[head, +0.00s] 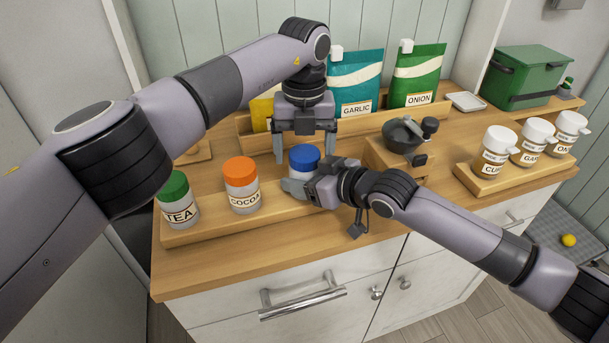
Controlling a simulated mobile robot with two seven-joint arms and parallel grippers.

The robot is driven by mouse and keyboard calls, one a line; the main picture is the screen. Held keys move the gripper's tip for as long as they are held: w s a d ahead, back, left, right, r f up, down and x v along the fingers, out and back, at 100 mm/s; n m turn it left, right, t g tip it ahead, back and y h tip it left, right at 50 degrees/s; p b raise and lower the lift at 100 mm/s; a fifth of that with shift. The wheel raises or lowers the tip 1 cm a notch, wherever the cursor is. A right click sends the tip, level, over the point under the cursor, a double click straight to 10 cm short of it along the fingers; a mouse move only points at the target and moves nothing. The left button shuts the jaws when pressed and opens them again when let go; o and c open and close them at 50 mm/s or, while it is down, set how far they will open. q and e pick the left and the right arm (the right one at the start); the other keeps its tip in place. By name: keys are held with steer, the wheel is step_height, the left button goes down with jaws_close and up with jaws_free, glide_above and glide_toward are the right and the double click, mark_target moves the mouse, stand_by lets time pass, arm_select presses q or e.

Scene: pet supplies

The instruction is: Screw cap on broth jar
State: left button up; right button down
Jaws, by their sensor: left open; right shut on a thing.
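A jar (298,172) with a blue cap (304,158) stands at the right end of the front wooden rack. Its label is hidden, so I cannot read whether it says broth. The cap sits on top of the jar; how tightly it is seated I cannot tell. My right gripper (303,189) comes in from the right and is shut on the jar's body below the cap. My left gripper (304,156) points down over the cap, open, with one finger on each side of it.
An orange-capped cocoa jar (243,186) and a green-capped tea jar (177,200) share the front rack (225,226). Behind stand garlic (355,85) and onion (417,78) bags. A grinder (403,137) is close on the right. White-capped jars (497,150) stand farther right.

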arm_select(q)
steer(key=shift+r, duration=2.3)
steer(key=shift+o, duration=1.4)
arm_select(e)
steer(key=shift+c, duration=0.4)
jaws_free()
arm_select(q)
steer(key=shift+f+b, duration=0.35)
arm_select(e)
steer(key=shift+v, duration=3.6)
